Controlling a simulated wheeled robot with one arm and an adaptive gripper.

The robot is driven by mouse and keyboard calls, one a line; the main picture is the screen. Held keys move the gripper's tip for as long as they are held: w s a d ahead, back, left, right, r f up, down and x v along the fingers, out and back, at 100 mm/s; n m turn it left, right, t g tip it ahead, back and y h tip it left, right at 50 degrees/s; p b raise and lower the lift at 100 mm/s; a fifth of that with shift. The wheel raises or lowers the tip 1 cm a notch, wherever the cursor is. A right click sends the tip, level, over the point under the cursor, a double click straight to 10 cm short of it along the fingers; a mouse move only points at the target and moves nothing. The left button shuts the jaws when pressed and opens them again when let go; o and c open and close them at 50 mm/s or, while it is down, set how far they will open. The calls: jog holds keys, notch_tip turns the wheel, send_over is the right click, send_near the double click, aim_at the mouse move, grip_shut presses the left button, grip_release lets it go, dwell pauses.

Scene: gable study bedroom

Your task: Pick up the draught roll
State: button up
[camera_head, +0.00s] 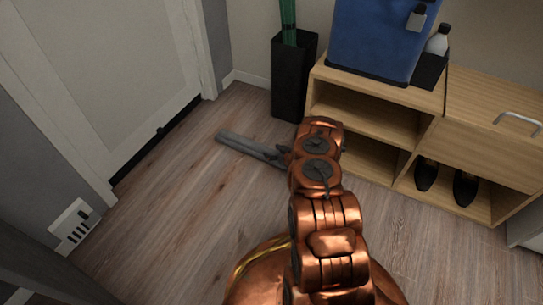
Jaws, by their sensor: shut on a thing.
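The draught roll (240,143) is a long grey roll. It shows left of my arm's end, over the wood floor in front of the shelf unit. My gripper (284,155) is at the roll's right part, shut on it. My copper arm hides the roll's right end and most of the gripper. I cannot tell whether the roll touches the floor.
A wooden shelf unit (376,128) stands close right of the gripper, with black shoes (427,174) inside and a blue box (375,38) on top. A black bin (290,85) stands behind. A door (100,70) is at left. Floor at left is clear.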

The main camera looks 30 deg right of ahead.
jog(key=shift+a, duration=0.1)
jog(key=c, duration=0.6)
